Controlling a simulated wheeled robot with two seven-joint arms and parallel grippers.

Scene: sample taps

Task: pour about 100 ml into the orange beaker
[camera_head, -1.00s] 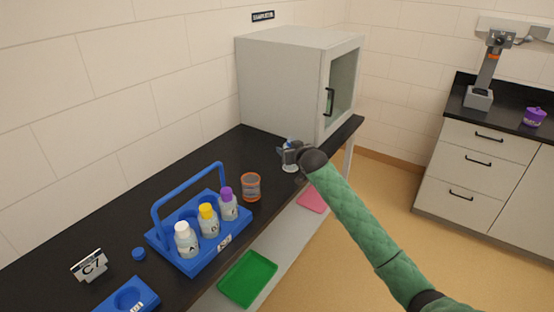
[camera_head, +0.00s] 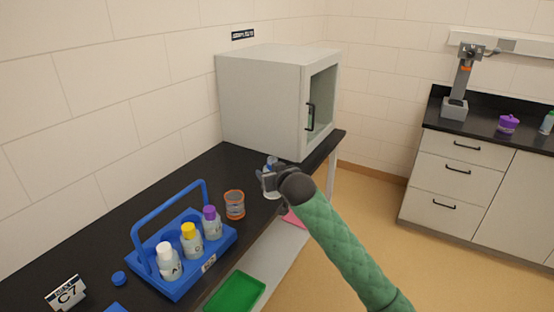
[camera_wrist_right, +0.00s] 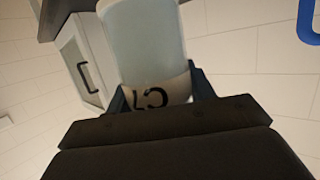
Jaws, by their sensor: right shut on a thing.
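The orange beaker (camera_head: 234,205), clear with orange bands, stands upright on the black bench to the right of the blue carrier. My right gripper (camera_head: 268,182) is to the right of and beyond the beaker, near the bench's front edge. It is shut on a pale translucent bottle (camera_head: 272,163), which shows above and below the jaws and looks roughly upright. In the right wrist view the bottle (camera_wrist_right: 147,45) has a white label reading C7, seen upside down, between the jaws (camera_wrist_right: 160,95). Its liquid level is unclear. My left gripper is not in view.
A blue carrier (camera_head: 222,243) with a tall handle holds bottles with white, yellow and purple caps. A loose blue cap (camera_head: 119,278) and a C7 sign (camera_head: 67,293) lie left. A grey cabinet (camera_head: 262,100) stands behind. A green tray (camera_head: 236,292) is below the bench.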

